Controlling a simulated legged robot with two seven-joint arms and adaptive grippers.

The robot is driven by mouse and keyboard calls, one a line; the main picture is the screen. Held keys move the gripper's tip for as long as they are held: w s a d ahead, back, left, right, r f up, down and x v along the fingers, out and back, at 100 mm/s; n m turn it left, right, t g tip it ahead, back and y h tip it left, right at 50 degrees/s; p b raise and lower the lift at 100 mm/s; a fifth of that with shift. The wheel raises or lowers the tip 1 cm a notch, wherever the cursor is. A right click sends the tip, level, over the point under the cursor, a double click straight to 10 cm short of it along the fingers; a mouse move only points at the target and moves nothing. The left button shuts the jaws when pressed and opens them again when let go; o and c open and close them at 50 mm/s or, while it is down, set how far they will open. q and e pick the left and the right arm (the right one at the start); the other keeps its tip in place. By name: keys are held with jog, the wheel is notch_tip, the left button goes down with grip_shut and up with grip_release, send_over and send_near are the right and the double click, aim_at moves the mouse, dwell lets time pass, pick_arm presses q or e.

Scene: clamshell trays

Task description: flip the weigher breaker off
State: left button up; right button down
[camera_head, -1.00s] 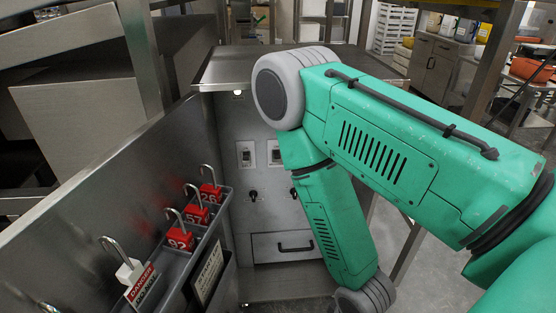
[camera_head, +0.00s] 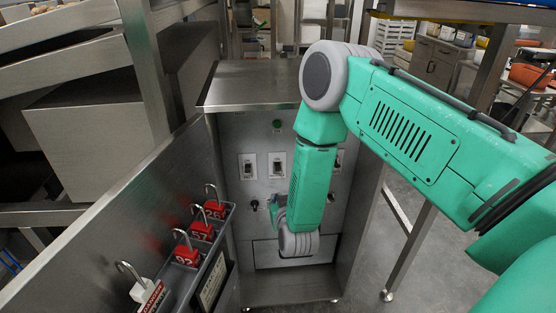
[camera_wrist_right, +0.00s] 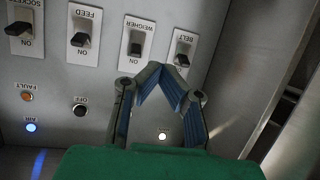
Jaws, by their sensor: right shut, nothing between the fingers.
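The weigher breaker (camera_wrist_right: 136,46) is a white plate with a dark lever, labelled WEIGHER, upside down in the right wrist view. Its lever sits toward the ON mark. In the head view it appears to be the second plate from the left (camera_head: 277,165). My right gripper (camera_wrist_right: 161,68) is shut and empty, its blue-padded fingers meeting in front of the panel between the weigher and belt breakers. It looks apart from the weigher lever, though contact is hard to judge. In the head view my right arm and wrist partly hide this gripper. My left gripper is not in view.
The belt breaker (camera_wrist_right: 183,49) is close beside, with the feed breaker (camera_wrist_right: 85,30) and socket breaker (camera_wrist_right: 22,18) on the other side. The open cabinet door (camera_head: 110,235) holds a rack of red tags and padlocks at left. A drawer lies below the panel.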

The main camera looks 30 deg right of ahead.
aim_at(277, 159)
jog(key=w+d+r+m+t+h, duration=0.1)
jog(key=w+d+r+h, duration=0.2)
jog(key=r, duration=0.3)
jog(key=shift+w+d+m+p, duration=0.3)
jog(key=shift+w+d+m, duration=0.1)
jog(key=shift+w+d, duration=0.1)
jog(key=shift+w+d+r, duration=0.1)
jog(key=b+x, duration=0.1)
jog(key=x, duration=0.8)
jog(key=shift+r, duration=0.1)
notch_tip(277, 159, down, 3)
jog(key=shift+r+b, duration=0.1)
jog(key=shift+b, duration=0.3)
jog(key=shift+s+a+f, duration=0.3)
jog(key=shift+s+f, duration=0.1)
